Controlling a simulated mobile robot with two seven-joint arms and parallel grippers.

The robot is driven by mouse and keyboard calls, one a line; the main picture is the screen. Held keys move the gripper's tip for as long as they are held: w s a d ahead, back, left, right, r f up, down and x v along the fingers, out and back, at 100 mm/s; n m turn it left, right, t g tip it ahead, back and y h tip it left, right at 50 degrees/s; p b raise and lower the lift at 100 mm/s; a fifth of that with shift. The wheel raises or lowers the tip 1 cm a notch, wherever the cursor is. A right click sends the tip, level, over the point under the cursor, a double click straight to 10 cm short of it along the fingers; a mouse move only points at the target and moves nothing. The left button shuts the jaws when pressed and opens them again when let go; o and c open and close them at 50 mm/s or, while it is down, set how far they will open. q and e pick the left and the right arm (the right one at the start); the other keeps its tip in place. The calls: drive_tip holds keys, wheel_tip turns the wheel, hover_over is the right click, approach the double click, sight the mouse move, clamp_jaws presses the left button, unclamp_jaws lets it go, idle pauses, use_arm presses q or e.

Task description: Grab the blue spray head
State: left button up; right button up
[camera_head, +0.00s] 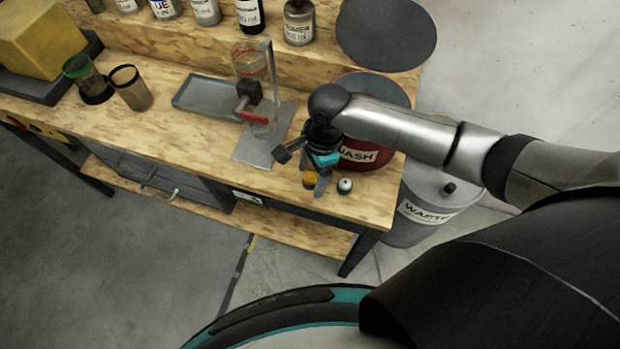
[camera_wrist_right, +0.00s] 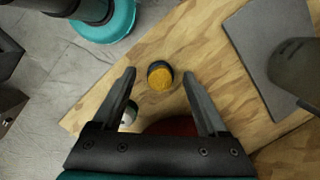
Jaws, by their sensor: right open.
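No clearly blue spray head can be made out. Two small round items stand near the bench's front right corner. One has a yellow-orange top (camera_head: 309,180) and, in the right wrist view, a dark rim (camera_wrist_right: 160,76). The other is white and dark green (camera_head: 344,186); it is partly hidden behind a finger in the wrist view (camera_wrist_right: 128,117). My right gripper (camera_head: 302,170) is open and empty above the bench. In the wrist view the yellow-topped item shows between its fingertips; whether they reach down to its height is unclear. My left gripper is out of view.
A red WASH container (camera_head: 372,157) stands right beside my right gripper. A grey plate (camera_head: 252,150) with a stand and glassware is to the left. A grey tray (camera_head: 205,95) lies farther left. Bottles line the back shelf. A WASTE bin (camera_head: 425,208) stands beyond the bench's right end.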

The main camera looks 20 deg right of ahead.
drive_tip(key=shift+c, duration=0.3)
clamp_jaws()
idle(0.4)
